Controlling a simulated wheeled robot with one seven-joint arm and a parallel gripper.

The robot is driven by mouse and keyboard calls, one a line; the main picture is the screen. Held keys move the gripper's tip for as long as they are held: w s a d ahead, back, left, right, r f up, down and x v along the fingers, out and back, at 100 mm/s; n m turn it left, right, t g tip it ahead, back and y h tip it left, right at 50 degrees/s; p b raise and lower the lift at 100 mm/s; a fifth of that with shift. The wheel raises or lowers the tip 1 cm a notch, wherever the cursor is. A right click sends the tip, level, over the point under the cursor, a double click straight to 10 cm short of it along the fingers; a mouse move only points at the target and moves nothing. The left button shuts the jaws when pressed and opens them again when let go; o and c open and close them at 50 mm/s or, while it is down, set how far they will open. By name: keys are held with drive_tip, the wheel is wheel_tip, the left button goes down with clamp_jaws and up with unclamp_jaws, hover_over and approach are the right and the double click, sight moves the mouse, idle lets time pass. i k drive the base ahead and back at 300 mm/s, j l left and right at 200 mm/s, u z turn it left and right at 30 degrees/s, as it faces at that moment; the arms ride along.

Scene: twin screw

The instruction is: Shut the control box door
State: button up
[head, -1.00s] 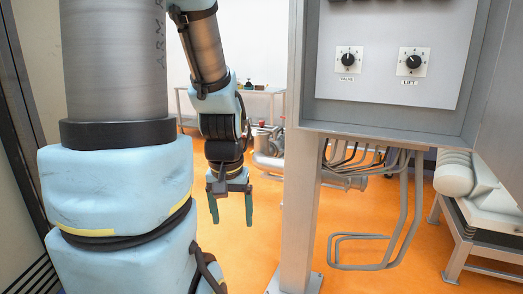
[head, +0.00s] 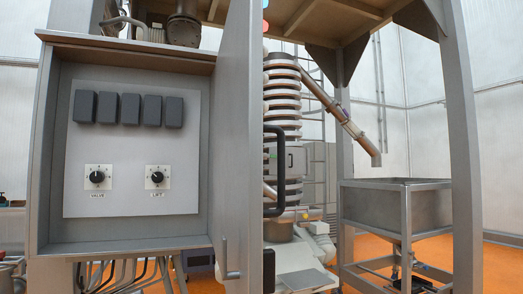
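The grey control box (head: 45,150) is open at the left of the head view. Its inner panel (head: 130,202) carries a row of dark blocks (head: 121,109), a VALVE knob (head: 96,177) and a LIFT knob (head: 157,176). The door (head: 238,130) stands open at the box's right side, seen at a steep angle. A black bar handle (head: 278,170) sticks out on the door's right side. A small grey lever (head: 227,268) is near the door's lower part. My gripper is not in view.
A ribbed column machine (head: 283,110) stands behind the door, with a sloping pipe (head: 335,107) at its right. A grey steel hopper (head: 397,208) stands under a frame with a thick post (head: 462,150). Several cables (head: 120,272) hang below the box.

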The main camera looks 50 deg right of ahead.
sight(238, 214)
drive_tip(key=k+l+u, duration=0.15)
drive_tip(key=k+l, duration=0.6)
drive_tip(key=l, duration=0.25)
drive_tip(key=k+l+u, duration=0.15)
drive_tip(key=k+l, duration=0.65)
drive_tip(key=l, duration=0.15)
